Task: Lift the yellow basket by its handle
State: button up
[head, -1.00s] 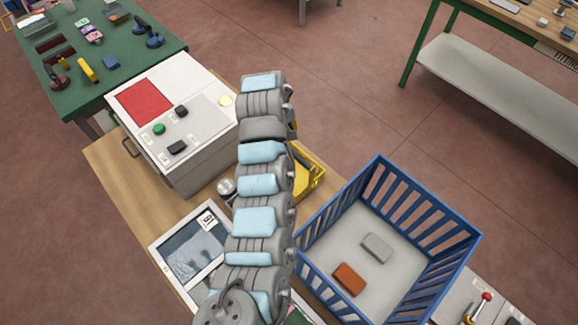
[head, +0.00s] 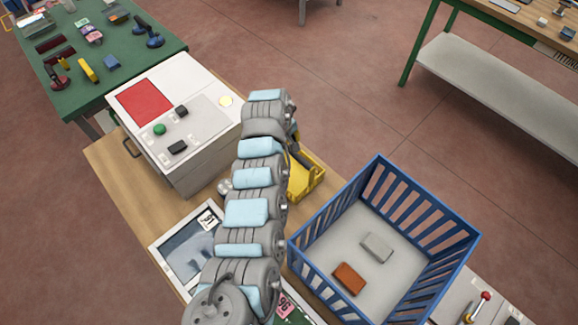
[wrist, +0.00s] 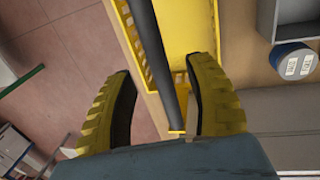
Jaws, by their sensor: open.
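The yellow basket (head: 312,184) stands on the wooden bench, left of the blue crate and partly hidden behind my arm in the head view. In the wrist view the basket (wrist: 200,28) fills the top middle, with its slotted wall at the left. Its dark bar handle (wrist: 150,35) runs down the picture between my two yellow fingers. My gripper (wrist: 160,72) is open, one finger on each side of the handle, with gaps showing. The head view mostly hides my gripper behind the arm.
A blue slatted crate (head: 443,264) stands close to the right of the basket, with a grey block (head: 377,247) and an orange block (head: 349,278) inside. A white machine (head: 190,128) stands to the left. A blue-and-white round container (wrist: 293,60) is at the wrist view's right.

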aim_at(288, 148)
jog(key=shift+w+d+f, duration=0.15)
jog(key=shift+w+f, duration=0.05)
jog(key=shift+f, duration=0.8)
jog(key=shift+w+d+f, duration=0.15)
jog(key=shift+f, duration=0.85)
grip_shut()
